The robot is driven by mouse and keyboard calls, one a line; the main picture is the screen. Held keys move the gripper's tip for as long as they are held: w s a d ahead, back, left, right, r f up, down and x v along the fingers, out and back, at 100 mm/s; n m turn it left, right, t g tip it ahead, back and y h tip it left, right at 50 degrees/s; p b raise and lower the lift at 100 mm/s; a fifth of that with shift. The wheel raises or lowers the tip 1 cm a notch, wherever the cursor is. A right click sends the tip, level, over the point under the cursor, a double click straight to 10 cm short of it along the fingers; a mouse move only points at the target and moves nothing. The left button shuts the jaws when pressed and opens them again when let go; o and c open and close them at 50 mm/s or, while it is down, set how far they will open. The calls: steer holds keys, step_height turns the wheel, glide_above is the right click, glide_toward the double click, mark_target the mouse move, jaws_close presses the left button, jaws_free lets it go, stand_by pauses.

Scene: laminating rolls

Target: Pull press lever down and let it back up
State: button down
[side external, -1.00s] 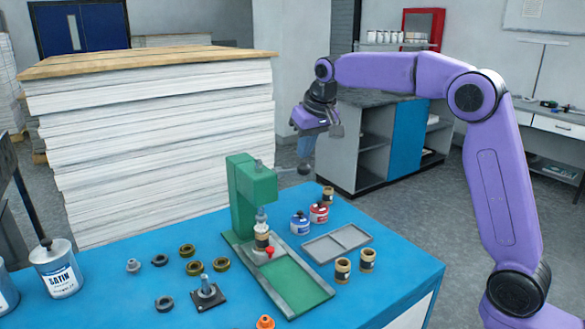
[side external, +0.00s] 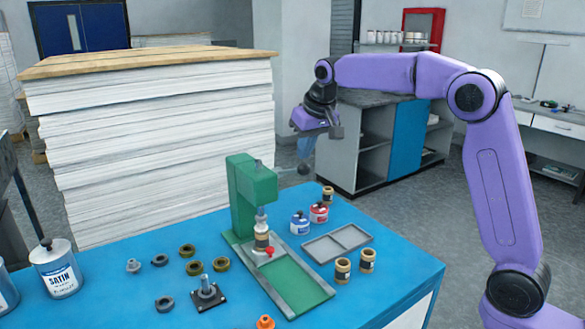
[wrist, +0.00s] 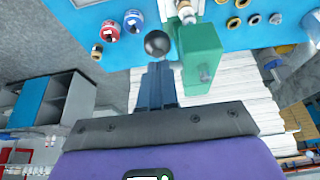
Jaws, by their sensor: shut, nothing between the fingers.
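The green press (side external: 255,195) stands on the blue table, and its upper part also shows in the wrist view (wrist: 200,45). Its lever reaches out from the head to a dark ball knob (wrist: 157,44), which shows at the press's right in the side view (side external: 303,169). My gripper (side external: 304,159) is above the knob with its fingers pointing down. In the wrist view its fingertips (wrist: 157,66) are together and empty, right by the knob. I cannot tell whether they touch it. A small bottle (side external: 262,238) stands under the press head.
Blue and red jars (side external: 300,223) and a grey tray (side external: 337,243) sit right of the press. Several rings (side external: 188,250) and a black-based post (side external: 206,293) lie to its left. A tall paper stack (side external: 150,140) stands behind the table.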

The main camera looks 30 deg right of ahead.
mark_target(308, 173)
steer(key=shift+f, duration=0.85)
steer(key=shift+s+f, duration=0.2)
steer(key=shift+f, duration=0.55)
steer(key=shift+s+f, duration=0.25)
steer(key=shift+f, duration=0.45)
steer(key=shift+s+f, duration=0.2)
steer(key=shift+f, duration=0.65)
steer(key=shift+w+f, duration=0.15)
steer(key=shift+f, duration=1.95)
steer(key=shift+r, duration=0.1)
steer(key=shift+r, duration=6.55)
